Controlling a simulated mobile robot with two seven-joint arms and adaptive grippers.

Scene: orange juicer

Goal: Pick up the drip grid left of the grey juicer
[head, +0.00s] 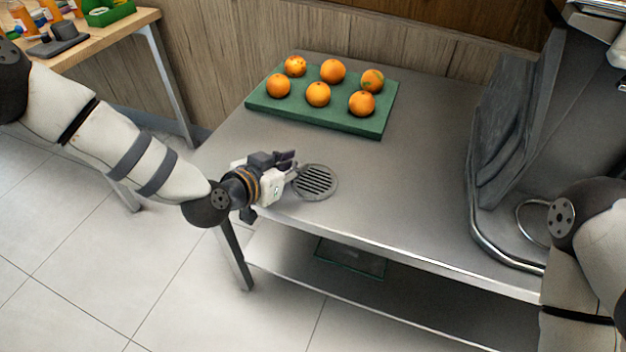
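The drip grid (318,183) is a round grey metal disc with dark slots. It lies on the steel table, left of the grey juicer (545,130). My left gripper (294,166) is at the grid's left edge, low over the table near its front edge. Its fingers point right toward the grid. The fingers are small and dark here, and I cannot tell how far apart they are or whether they touch the grid. My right arm (590,240) shows at the right edge in front of the juicer; its gripper is out of view.
A green tray (372,130) with several oranges stands at the back of the steel table (425,190). A wire loop (522,212) is at the juicer's base. The table middle is clear. A wooden table (110,32) with bottles and a green crate stands at upper left.

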